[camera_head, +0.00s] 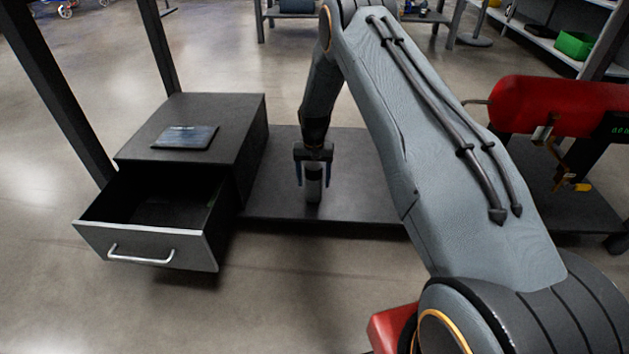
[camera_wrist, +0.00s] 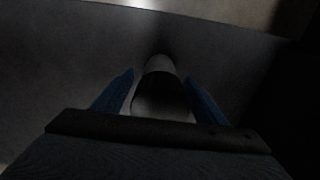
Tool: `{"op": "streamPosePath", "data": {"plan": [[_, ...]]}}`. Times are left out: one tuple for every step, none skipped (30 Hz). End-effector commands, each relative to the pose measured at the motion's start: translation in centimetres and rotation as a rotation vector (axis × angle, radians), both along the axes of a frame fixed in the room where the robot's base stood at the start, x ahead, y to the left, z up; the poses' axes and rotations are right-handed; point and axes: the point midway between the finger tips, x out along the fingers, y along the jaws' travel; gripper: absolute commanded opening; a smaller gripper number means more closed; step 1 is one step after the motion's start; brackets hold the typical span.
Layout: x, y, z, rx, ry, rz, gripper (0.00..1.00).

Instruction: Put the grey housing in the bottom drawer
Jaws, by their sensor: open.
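The grey housing (camera_head: 313,186) is a small cylinder standing upright on the dark low shelf, right of the drawer cabinet. My gripper (camera_head: 313,180) points down over it, with its blue fingers open on either side of the housing. In the wrist view the housing (camera_wrist: 160,90) sits between the two blue fingers (camera_wrist: 160,92); I cannot tell whether they touch it. The drawer (camera_head: 140,248) at the left is pulled open, with a silver handle on its front. The part of its inside that I see looks empty.
The dark cabinet (camera_head: 235,115) holds the drawer and has a flat dark tablet-like panel (camera_head: 186,137) on top. The shelf (camera_head: 360,160) around the housing is mostly clear. A dark post (camera_head: 58,85) stands at the left. A red machine (camera_head: 560,105) is at the right.

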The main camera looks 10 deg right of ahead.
Motion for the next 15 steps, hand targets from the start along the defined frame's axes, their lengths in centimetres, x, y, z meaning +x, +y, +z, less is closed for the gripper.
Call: {"op": "streamPosePath", "data": {"plan": [[0.01, 0.0, 0.0, 0.0, 0.0, 0.0, 0.66], [0.01, 0.0, 0.0, 0.0, 0.0, 0.0, 0.61], [0.0, 0.0, 0.0, 0.0, 0.0, 0.0, 0.54], [0.0, 0.0, 0.0, 0.0, 0.0, 0.0, 0.49], [0.01, 0.01, 0.0, 0.0, 0.0, 0.0, 0.44], [0.01, 0.01, 0.0, 0.0, 0.0, 0.0, 0.37], [0.01, 0.01, 0.0, 0.0, 0.0, 0.0, 0.32], [0.01, 0.01, 0.0, 0.0, 0.0, 0.0, 0.27], [0.01, 0.01, 0.0, 0.0, 0.0, 0.0, 0.2], [0.01, 0.01, 0.0, 0.0, 0.0, 0.0, 0.15], [0.01, 0.01, 0.01, 0.0, 0.0, 0.0, 0.1], [0.09, 0.0, 0.08, -0.001, -0.002, 0.0, 0.06], [0.09, 0.0, 0.08, -0.001, -0.002, 0.0, 0.06], [0.09, 0.0, 0.09, 0.0, -0.002, 0.0, 0.06], [0.09, 0.0, 0.11, 0.0, -0.002, 0.0, 0.06]]}}
